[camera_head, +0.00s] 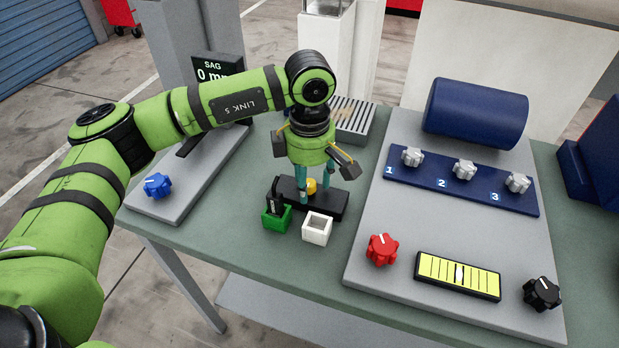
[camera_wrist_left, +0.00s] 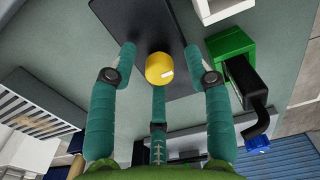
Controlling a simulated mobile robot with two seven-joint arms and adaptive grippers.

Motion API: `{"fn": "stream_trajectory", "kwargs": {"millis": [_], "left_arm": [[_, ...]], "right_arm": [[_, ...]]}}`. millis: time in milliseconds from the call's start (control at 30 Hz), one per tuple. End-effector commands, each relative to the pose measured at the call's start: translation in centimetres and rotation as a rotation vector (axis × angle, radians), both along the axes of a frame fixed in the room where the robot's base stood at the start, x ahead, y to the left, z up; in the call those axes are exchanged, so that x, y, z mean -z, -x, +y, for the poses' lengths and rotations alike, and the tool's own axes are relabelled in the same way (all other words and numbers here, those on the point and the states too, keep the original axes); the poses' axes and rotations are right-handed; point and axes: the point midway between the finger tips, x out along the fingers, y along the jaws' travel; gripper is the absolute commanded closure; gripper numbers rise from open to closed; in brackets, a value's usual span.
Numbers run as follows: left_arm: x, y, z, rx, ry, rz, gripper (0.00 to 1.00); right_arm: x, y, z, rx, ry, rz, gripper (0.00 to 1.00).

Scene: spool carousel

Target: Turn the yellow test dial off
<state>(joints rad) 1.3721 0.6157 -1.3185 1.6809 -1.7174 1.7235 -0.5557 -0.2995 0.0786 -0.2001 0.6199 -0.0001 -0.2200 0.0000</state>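The yellow test dial (camera_head: 311,186) sits on a black base plate (camera_head: 334,203) in the middle of the table. In the left wrist view the yellow dial (camera_wrist_left: 159,67) shows a short white mark on its top, toward its lower right. My left gripper (camera_head: 316,192) points down over the dial. In the left wrist view its teal fingers (camera_wrist_left: 163,75) are spread around the dial, with visible gaps at the two sides. Whether the third finger touches the dial I cannot tell. My right gripper is not in view.
A green box with a black plug (camera_head: 277,216) and a white open box (camera_head: 317,229) stand just in front of the black plate. A blue knob (camera_head: 158,186) is at the left. A grey panel (camera_head: 400,233) with red, black and grey knobs fills the right.

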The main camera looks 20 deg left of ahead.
Motion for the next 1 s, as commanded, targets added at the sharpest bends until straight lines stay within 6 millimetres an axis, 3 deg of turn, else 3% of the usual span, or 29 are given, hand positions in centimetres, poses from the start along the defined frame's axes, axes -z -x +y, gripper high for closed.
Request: {"fn": "stream_trajectory", "kwargs": {"millis": [267,700,1000], "left_arm": [[-1.0,-0.1,0.0,0.0,0.001,-0.003,0.5],[-9.6,-0.1,-0.1,0.001,0.001,-0.003,0.5],[-12.0,0.0,0.0,0.0,0.0,0.0,0.5]], "right_arm": [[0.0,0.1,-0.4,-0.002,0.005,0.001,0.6],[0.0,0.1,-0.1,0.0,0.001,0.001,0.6],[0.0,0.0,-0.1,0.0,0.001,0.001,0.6]]}}
